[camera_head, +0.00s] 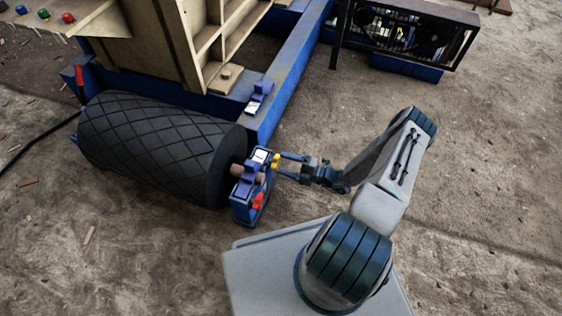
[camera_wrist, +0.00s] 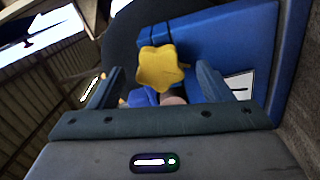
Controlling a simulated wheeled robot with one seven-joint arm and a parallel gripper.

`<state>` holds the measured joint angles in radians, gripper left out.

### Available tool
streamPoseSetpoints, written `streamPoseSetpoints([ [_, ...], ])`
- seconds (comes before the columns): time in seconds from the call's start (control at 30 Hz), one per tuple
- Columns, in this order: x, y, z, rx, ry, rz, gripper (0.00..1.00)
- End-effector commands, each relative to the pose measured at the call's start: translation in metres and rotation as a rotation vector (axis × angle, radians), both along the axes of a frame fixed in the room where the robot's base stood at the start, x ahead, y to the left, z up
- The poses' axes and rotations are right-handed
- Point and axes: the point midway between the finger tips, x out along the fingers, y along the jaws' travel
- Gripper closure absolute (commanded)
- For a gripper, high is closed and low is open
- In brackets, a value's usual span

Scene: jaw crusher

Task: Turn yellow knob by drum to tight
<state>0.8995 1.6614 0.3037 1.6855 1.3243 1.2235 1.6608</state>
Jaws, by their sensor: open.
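The yellow knob (camera_head: 276,160) sits on the blue bracket (camera_head: 243,207) at the right end of the black drum (camera_head: 150,145). In the wrist view the yellow knob (camera_wrist: 160,68) is star-shaped and lies ahead, between the two fingers. My gripper (camera_head: 281,167) is open, with its fingertips close to the knob. In the wrist view my gripper (camera_wrist: 160,82) has its fingers apart on either side of the knob, with gaps showing. I cannot tell whether a finger touches it. A purple block and a white label are beside the knob.
A red knob (camera_head: 258,201) is lower on the same bracket. A blue frame beam (camera_head: 285,85) runs behind the drum. A caged machine part (camera_head: 405,35) stands at the back right.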

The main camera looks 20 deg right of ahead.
Motion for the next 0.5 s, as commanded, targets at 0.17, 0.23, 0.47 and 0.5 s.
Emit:
streamPoseSetpoints([
  [0.17,-0.025,-0.036,0.003,-0.002,0.001,-0.005,0.28],
  [0.23,-0.035,-0.049,0.003,-0.002,0.0,-0.003,0.28],
  [0.47,-0.058,-0.08,0.001,-0.001,0.001,-0.001,0.28],
  [0.5,-0.06,-0.083,0.001,-0.001,0.001,-0.001,0.28],
])
